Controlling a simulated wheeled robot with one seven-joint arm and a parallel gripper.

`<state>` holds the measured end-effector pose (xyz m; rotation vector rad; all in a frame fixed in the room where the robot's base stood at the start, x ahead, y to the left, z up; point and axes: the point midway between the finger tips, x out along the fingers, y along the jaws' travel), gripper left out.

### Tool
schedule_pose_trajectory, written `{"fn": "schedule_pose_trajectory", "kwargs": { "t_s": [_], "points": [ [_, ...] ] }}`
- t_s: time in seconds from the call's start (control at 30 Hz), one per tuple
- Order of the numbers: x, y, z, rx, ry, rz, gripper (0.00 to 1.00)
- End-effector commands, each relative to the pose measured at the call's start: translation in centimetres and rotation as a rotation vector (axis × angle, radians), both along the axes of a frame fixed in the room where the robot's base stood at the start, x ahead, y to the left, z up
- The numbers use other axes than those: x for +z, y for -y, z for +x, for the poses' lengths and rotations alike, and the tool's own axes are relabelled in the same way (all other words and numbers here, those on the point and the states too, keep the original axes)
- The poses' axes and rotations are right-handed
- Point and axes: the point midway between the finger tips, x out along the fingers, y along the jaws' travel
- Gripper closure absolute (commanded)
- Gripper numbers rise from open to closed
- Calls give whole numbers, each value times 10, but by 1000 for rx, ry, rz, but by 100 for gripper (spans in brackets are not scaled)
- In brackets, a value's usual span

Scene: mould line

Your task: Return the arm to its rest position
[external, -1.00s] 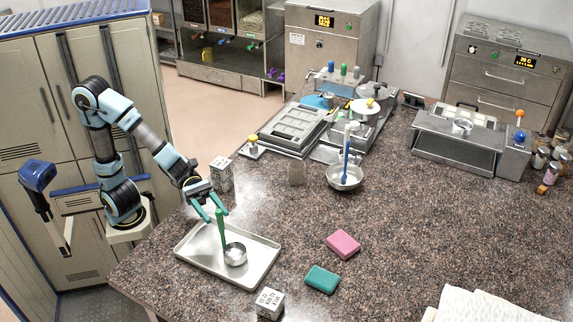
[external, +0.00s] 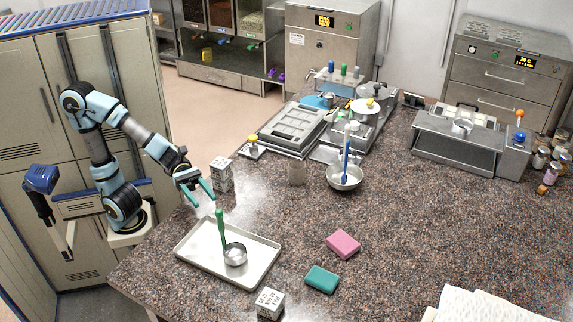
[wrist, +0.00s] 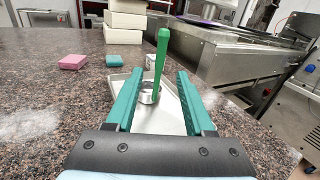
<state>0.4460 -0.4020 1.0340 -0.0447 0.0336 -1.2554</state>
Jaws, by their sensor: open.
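My gripper (external: 199,193) is open and empty, with its green fingers apart above the back left of the tray. Its fingers also show in the wrist view (wrist: 156,90). A metal ladle with a green handle (external: 221,229) stands in the metal tray (external: 196,258), its cup (external: 235,254) down and its handle upright. In the wrist view the green handle (wrist: 161,52) shows between the fingers but farther off; I see no contact. My arm reaches from its base at the left to the counter's edge.
A marked white cube (external: 222,173) stands close to the right of my gripper. Another cube (external: 269,303) is by the tray's front. A pink block (external: 343,243) and a teal block (external: 322,279) lie to the right. A bowl with a blue-handled tool (external: 345,176) stands farther back.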

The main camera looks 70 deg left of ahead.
Motion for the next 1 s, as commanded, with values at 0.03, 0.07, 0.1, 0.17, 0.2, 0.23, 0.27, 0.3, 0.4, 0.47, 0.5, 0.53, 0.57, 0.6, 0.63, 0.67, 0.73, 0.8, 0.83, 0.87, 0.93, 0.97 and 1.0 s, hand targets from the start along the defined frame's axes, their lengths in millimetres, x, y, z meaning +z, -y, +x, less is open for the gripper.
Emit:
{"fn": "schedule_pose_trajectory", "kwargs": {
  "t_s": [0.03,0.07,0.1,0.17,0.2,0.23,0.27,0.3,0.4,0.47,0.5,0.53,0.57,0.6,0.63,0.67,0.73,0.8,0.83,0.87,0.93,0.97,1.0],
  "points": [
    [2,-1,2,8,-12,0,47],
    [5,-1,4,18,-29,-1,47],
    [8,-3,9,40,-62,-3,47],
    [16,-7,21,90,-143,-11,47],
    [21,-12,31,140,-217,-20,47],
    [25,-16,40,181,-281,-31,47],
    [28,-21,49,227,-351,-44,47],
    [33,-28,61,296,-451,-67,47],
    [39,-52,88,476,-707,-149,47],
    [41,-67,101,586,-858,-210,47],
    [42,-78,108,660,-955,-259,47],
    [43,-86,112,715,-1028,-298,47],
    [43,-94,117,772,-1098,-340,47],
    [44,-106,121,848,-1190,-398,47],
    [44,-114,123,904,-1258,-446,47],
    [45,-123,125,962,-1324,-498,47],
    [45,-143,126,1096,-1472,-623,47],
    [46,-161,123,1229,-1609,-763,47],
    [47,-169,121,1288,-1663,-828,47],
    [47,-176,118,1344,-1714,-894,47],
    [49,-192,110,1479,-1826,-1060,47],
    [51,-198,105,1536,-1868,-1136,47],
    [52,-207,98,1616,-1918,-1241,47]
  ]
}}
